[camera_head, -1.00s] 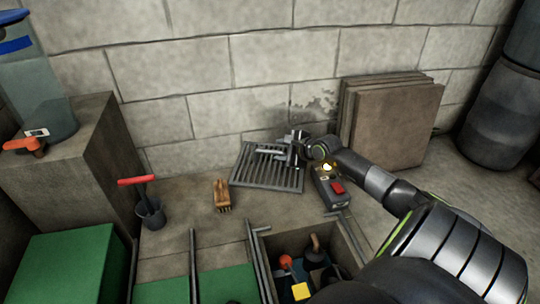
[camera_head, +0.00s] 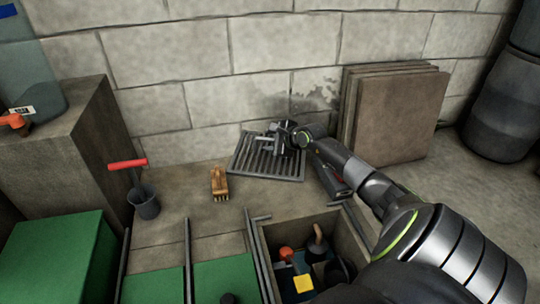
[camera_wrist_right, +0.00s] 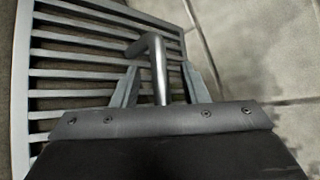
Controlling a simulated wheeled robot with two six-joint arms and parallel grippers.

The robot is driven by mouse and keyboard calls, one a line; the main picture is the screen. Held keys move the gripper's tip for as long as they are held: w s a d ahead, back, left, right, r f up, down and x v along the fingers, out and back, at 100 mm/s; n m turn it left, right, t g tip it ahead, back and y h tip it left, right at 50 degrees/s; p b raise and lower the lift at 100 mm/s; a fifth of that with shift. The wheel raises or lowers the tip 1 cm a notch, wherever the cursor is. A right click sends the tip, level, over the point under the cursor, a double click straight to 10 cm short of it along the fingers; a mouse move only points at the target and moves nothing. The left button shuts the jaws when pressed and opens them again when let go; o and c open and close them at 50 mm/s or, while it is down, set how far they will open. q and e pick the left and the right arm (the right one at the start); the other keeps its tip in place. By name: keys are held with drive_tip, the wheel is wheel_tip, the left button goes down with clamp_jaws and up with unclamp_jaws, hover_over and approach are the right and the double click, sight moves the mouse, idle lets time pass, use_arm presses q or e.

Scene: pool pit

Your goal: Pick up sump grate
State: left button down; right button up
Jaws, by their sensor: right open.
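The sump grate (camera_head: 252,165), a flat grey slatted metal panel, lies on the floor against the block wall in the head view. It fills the left of the right wrist view (camera_wrist_right: 75,57), where a bent metal rod like a handle (camera_wrist_right: 158,62) stands out over its edge. My right gripper (camera_head: 281,140) is over the grate's upper right part. In the wrist view its two fingers (camera_wrist_right: 163,85) are open, one on either side of the rod. I cannot tell whether they touch it. My left gripper is not in view.
A wooden brush (camera_head: 219,183) and a dark cup with a red-handled tool (camera_head: 146,205) stand left of the grate. Stacked slabs (camera_head: 402,115) lean on the wall to the right. An open pit box (camera_head: 325,222) with several items is in front.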

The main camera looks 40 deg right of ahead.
clamp_jaws()
idle(1.3)
drive_tip(key=shift+r, duration=0.1)
